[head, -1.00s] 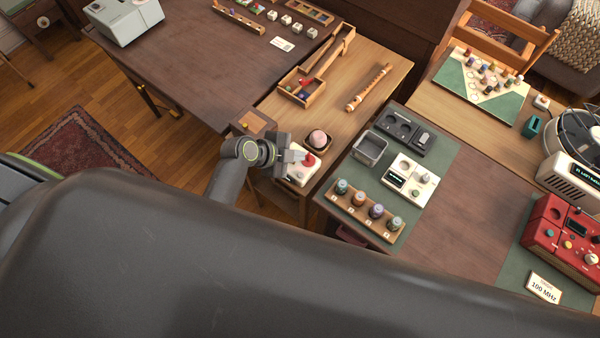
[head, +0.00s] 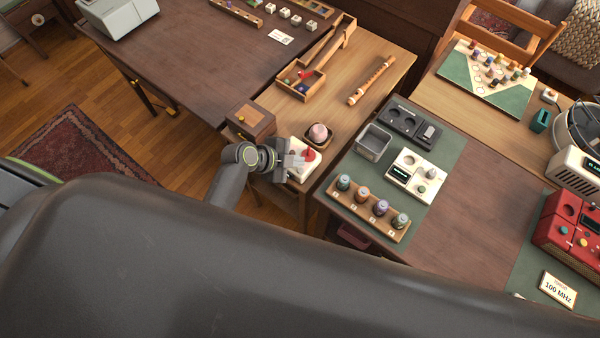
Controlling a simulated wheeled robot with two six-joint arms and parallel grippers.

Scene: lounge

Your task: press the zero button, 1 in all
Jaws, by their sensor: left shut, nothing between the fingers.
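A small white box with a red round button (head: 308,155) on top stands at the front of the light wooden table. No label can be read on it, so I cannot tell whether it is the zero button. My left gripper (head: 297,161) is shut and empty, just left of the red button and partly covering the white box. Whether the fingertips touch the button cannot be told. A cream device (head: 416,172) with a dark display and a small dark green button lies on the green mat to the right. My right gripper is not in view.
A pink ball in a dark dish (head: 318,134) sits just behind the white box. A wooden box (head: 250,121) with a knob stands left of it. A rack of several jars (head: 368,218) and a grey tray (head: 374,142) are on the right. A flute (head: 372,81) lies behind.

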